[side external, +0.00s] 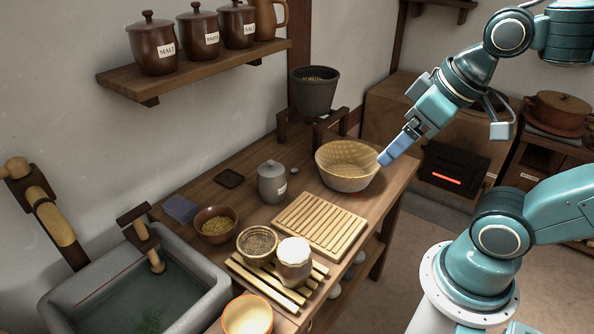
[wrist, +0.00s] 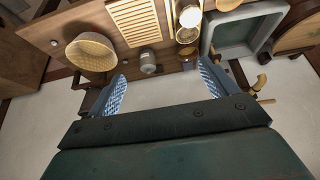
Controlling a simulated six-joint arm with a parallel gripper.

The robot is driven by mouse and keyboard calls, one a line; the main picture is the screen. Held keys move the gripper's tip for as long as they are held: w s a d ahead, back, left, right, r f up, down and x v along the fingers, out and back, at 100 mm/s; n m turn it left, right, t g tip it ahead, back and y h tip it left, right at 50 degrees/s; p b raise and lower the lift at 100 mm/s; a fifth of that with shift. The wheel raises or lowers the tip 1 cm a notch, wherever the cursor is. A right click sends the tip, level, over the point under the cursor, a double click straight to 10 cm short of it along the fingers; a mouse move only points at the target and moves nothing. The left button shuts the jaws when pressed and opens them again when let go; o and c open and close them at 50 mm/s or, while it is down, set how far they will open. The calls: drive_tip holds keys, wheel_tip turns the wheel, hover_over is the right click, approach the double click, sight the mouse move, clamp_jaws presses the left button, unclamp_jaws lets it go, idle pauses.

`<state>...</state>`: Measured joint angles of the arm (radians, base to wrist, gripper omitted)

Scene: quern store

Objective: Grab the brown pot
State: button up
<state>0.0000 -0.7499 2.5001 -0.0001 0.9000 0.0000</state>
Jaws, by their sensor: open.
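A wide brown lidded pot (side external: 557,115) sits on a wooden stand at the far right, behind my arm in the side view. Brown lidded jars, one labelled MALT (side external: 152,48), stand on the wall shelf at upper left. I cannot tell from the frames which of these the task names. My gripper (side external: 386,158) is open, its blue fingers pointing down-left at the right rim of the woven basket (side external: 345,178). I cannot tell whether they touch it. In the wrist view the two fingers (wrist: 162,82) are spread apart with nothing between them.
The wooden bench (side external: 238,188) holds a grey lidded jar (side external: 271,183), a slatted board (side external: 320,224), a brown bowl of grain (side external: 216,226) and a cloth-topped jar (side external: 294,265). A dark grey pot (side external: 313,92) stands behind. A stone sink (side external: 205,302) is at left, a glowing stove (side external: 452,172) at right.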

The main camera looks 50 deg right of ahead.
drive_tip(key=shift+w, duration=0.1)
drive_tip(key=m+g+y, duration=0.2)
drive_tip(key=m+g, duration=0.3)
drive_tip(key=m, duration=1.8)
hover_over(294, 247)
drive_tip(key=d, duration=0.1)
wheel_tip(294, 247, down, 16)
drive_tip(key=shift+s+d+f, duration=0.2)
drive_tip(key=shift+s+f, duration=0.05)
drive_tip(key=shift+w+a+f, duration=0.1)
drive_tip(key=shift+a+f, duration=0.1)
drive_tip(key=shift+f, duration=1.2)
drive_tip(key=shift+w+a+f, duration=0.1)
drive_tip(key=shift+a+f, duration=0.05)
drive_tip(key=shift+f, duration=1.3)
drive_tip(key=shift+w+a+f, duration=0.1)
drive_tip(key=shift+a+f, duration=0.1)
drive_tip(key=shift+f, duration=1.2)
drive_tip(key=shift+a+f, duration=0.15)
drive_tip(key=shift+f, duration=1.15)
drive_tip(key=shift+a+f, duration=0.15)
drive_tip(key=shift+f, duration=1.15)
